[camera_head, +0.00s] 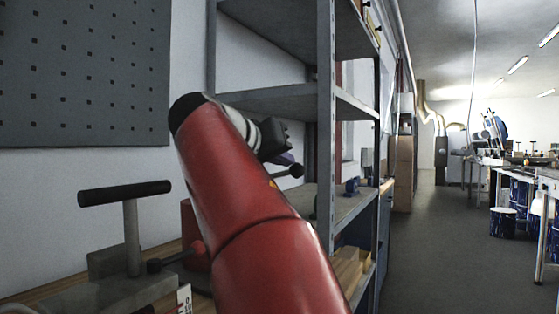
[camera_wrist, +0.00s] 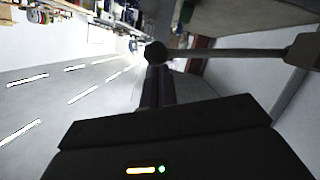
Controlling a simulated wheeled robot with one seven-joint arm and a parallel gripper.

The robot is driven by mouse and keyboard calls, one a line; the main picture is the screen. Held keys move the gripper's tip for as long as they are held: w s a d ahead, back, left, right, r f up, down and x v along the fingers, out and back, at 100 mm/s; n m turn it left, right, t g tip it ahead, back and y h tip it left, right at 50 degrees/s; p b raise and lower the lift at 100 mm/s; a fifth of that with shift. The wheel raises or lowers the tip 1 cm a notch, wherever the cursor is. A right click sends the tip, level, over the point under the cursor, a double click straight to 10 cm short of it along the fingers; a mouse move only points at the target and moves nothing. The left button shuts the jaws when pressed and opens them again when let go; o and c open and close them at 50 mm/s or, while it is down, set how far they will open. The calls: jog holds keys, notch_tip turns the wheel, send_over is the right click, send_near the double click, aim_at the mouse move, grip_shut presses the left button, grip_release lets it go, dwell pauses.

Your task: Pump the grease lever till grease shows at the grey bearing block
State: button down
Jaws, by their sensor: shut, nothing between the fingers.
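A lever with a black ball knob (camera_head: 295,170) shows just below my gripper (camera_head: 287,159) in the head view. My red arm hides the lever's base in the head view. I cannot make out the grey bearing block or any grease.
Grey metal shelving (camera_head: 327,120) stands close behind my gripper.

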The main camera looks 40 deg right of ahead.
notch_tip(320, 180, down, 7)
jog(key=s+m+t+y+b, duration=0.1)
jog(key=m+b, duration=0.2)
jog(key=b, duration=0.4)
jog(key=shift+s+d, duration=0.2)
jog(key=shift+d, duration=0.05)
jog(key=shift+r, duration=0.15)
